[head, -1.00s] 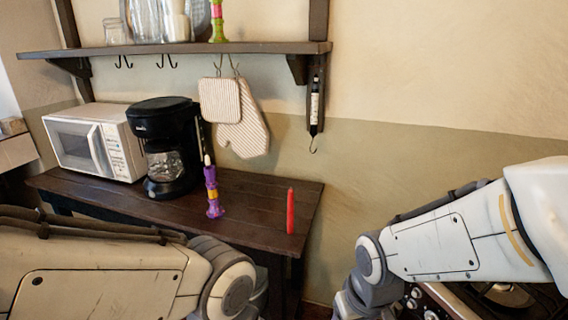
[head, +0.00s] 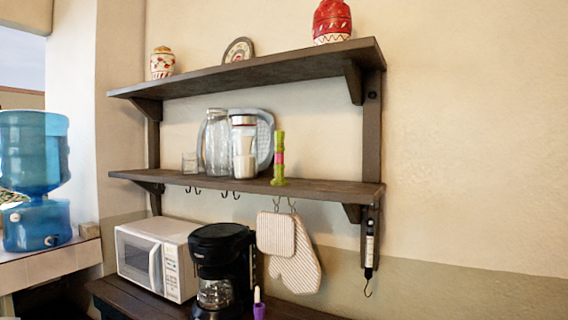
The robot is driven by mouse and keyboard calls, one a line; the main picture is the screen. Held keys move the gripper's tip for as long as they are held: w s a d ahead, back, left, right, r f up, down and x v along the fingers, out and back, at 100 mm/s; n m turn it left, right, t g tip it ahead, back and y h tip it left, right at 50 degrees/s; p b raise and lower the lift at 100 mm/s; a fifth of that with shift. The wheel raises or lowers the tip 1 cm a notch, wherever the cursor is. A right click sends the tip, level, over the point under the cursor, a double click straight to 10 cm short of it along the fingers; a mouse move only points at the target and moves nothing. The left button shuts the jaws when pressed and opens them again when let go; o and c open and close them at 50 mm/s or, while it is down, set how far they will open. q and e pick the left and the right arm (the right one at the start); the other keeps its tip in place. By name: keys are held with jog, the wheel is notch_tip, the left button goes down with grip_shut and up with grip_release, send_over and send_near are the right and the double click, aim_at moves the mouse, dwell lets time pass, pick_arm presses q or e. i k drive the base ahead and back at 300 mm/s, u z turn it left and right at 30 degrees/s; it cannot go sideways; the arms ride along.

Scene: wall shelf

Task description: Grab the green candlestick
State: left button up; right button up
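The green candlestick (head: 279,160) stands upright on the lower wall shelf (head: 330,190), right of the jars. It is green with a pink band in the middle. Neither of my grippers shows in the head view, so I cannot see what they hold.
A glass jar (head: 217,143), a white-filled jar (head: 244,147) and a tray (head: 265,138) stand left of the candlestick. The upper shelf (head: 250,72) runs above. Below are a microwave (head: 150,256), a coffee maker (head: 221,262), hanging mitts (head: 294,262) and a purple candlestick (head: 259,309).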

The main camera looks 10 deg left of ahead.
aim_at(279, 166)
jog(key=u, duration=1.85)
jog(key=i, duration=1.6)
jog(key=z, duration=1.85)
